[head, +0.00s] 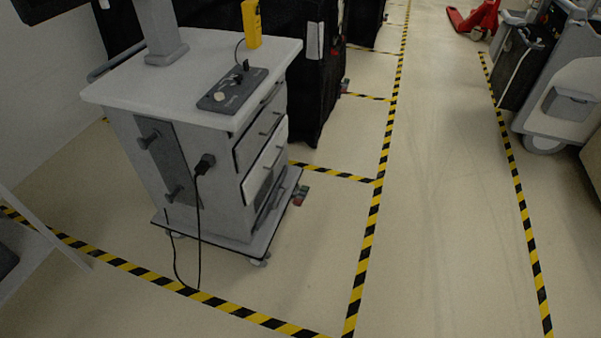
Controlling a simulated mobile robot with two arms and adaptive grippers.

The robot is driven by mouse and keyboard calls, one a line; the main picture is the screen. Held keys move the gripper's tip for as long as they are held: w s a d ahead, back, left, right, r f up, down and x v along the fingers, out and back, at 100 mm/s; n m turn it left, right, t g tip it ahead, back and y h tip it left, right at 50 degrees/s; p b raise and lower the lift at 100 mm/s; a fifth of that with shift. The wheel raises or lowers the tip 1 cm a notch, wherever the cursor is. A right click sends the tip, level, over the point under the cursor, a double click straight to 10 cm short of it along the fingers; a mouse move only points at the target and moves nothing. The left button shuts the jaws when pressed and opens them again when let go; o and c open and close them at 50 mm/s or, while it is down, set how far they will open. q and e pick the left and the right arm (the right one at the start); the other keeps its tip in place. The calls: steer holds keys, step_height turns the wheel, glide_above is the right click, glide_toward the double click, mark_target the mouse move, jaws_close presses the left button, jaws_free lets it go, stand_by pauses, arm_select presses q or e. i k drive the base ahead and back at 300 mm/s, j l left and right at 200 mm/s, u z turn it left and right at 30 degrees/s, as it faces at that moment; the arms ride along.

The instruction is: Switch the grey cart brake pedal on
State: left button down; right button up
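The grey cart (215,165) stands at the left of the head view, with a pale top, drawers on its right-hand side and a low base on small casters. Neither of my grippers is in view.
A black cable (198,235) hangs from the cart to the floor. Black covered carts (318,75) stand behind it. Another grey cart (575,100) is at right, a red pallet jack (474,18) far back. The aisle (445,220) between the striped floor lines is clear.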

mark_target(300, 197)
steer(key=i+z, duration=0.2)
steer(key=i, duration=0.2)
steer(key=i+j+z, duration=0.2)
steer(key=i, duration=0.2)
steer(key=i+j+z, duration=0.2)
steer(key=i, duration=0.2)
